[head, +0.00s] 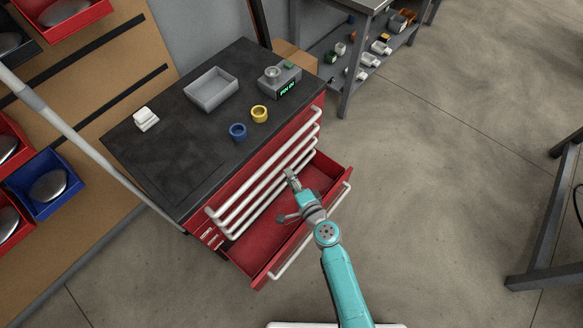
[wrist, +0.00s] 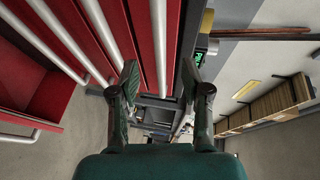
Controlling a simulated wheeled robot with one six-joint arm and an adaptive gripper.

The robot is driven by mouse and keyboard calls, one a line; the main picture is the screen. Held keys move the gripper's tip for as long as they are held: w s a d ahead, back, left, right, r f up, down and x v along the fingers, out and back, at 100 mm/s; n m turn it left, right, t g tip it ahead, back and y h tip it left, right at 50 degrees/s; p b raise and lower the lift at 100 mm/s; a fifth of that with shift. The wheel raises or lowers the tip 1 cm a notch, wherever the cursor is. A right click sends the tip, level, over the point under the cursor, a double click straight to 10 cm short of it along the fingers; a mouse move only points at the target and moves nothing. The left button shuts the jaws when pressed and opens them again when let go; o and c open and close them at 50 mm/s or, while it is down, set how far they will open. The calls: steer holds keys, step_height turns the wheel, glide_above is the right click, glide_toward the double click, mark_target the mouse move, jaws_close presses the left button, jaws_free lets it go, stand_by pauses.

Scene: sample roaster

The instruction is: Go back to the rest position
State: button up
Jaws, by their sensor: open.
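My gripper (head: 291,182) is at the end of my teal arm, over the open bottom drawer of the red tool cabinet. In the wrist view my gripper (wrist: 160,82) has its two fingers spread apart with nothing between them. The open drawer (head: 250,262) looks empty where I can see into it; my gripper and arm cover part of it. The red cabinet (head: 205,205) has several white bar handles, which run close by the gripper in the wrist view.
On the black cabinet top stand a grey tray (head: 211,101), a blue cup (head: 238,131), a yellow cup (head: 260,114), a small scale (head: 283,80) and a white object (head: 145,118). A shelf unit (head: 345,100) stands behind.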

steer(key=s+d+r+n+h, duration=0.1)
steer(key=s+d+n+h, duration=0.1)
steer(key=s+d, duration=0.45)
steer(key=s+d+n+h, duration=0.15)
steer(key=s+d, duration=0.25)
steer(key=s, duration=0.6)
steer(key=s+d+r+n+h, duration=0.1)
steer(key=s+d+h, duration=0.1)
steer(key=s+d, duration=0.45)
steer(key=s+d+r+n+h, duration=0.2)
steer(key=s+r+n, duration=0.4)
steer(key=s+r, duration=1.1)
steer(key=shift+s+d+r+n+t, duration=0.4)
steer(key=shift+d+r, duration=0.15)
steer(key=shift+r, duration=0.4)
